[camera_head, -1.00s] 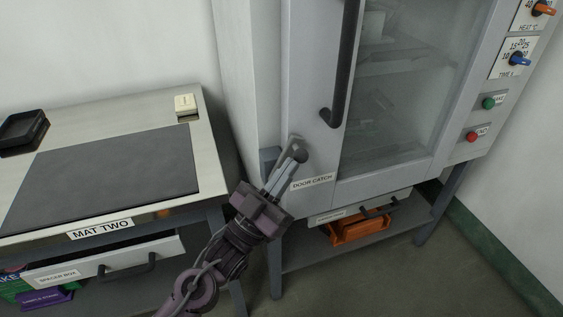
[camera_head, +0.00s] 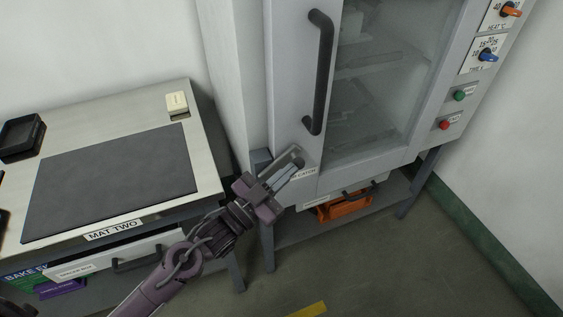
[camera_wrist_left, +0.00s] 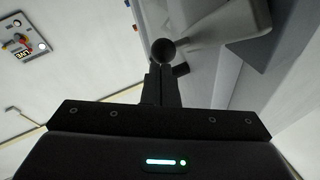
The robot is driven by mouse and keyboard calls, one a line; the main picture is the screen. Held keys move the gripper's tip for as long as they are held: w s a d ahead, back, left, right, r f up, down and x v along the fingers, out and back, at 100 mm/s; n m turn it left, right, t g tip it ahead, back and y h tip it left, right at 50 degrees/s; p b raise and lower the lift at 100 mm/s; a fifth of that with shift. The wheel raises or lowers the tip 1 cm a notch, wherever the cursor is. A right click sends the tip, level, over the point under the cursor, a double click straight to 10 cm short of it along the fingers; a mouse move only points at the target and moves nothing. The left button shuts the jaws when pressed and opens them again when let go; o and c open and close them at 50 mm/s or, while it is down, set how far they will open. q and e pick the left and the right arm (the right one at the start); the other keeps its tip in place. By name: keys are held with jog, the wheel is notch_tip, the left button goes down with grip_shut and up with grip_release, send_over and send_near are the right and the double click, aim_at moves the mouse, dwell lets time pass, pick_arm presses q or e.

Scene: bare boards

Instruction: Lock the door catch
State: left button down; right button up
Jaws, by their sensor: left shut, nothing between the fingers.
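The door catch (camera_head: 289,153) is a grey piece low on the left of the oven door, above the partly covered DOOR CATCH label (camera_head: 308,172). My left gripper (camera_head: 298,168) is shut and empty, its fingers lying across the catch area and hiding part of it. In the left wrist view a dark round knob (camera_wrist_left: 163,49) is right at the tips of the shut fingers (camera_wrist_left: 161,72); I cannot tell whether they touch. The oven door (camera_head: 290,90) looks closed, with a black bar handle (camera_head: 319,75). My right gripper is out of view.
A bench with a dark mat (camera_head: 110,180) and a MAT TWO label stands at the left. Green and red buttons (camera_head: 445,125) and dials sit on the oven's right. An orange thing (camera_head: 344,208) lies under the oven. The floor (camera_head: 390,270) at the front right is mostly clear.

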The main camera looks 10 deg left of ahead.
pick_arm(q)
jog(key=f+m+g+y+p, duration=0.1)
jog(key=g+p, duration=0.1)
jog(key=p, duration=0.2)
jog(key=w+d+f+g+y+p, duration=0.1)
jog(key=y+p, duration=0.1)
jog(key=p, duration=0.2)
jog(key=d+m+g+y+p, duration=0.1)
jog(key=g+p, duration=0.1)
jog(key=p, duration=0.3)
jog(key=shift+w+d+f+m+g, duration=0.2)
jog(key=shift+w+f+m+g, duration=0.1)
jog(key=shift+f, duration=0.1)
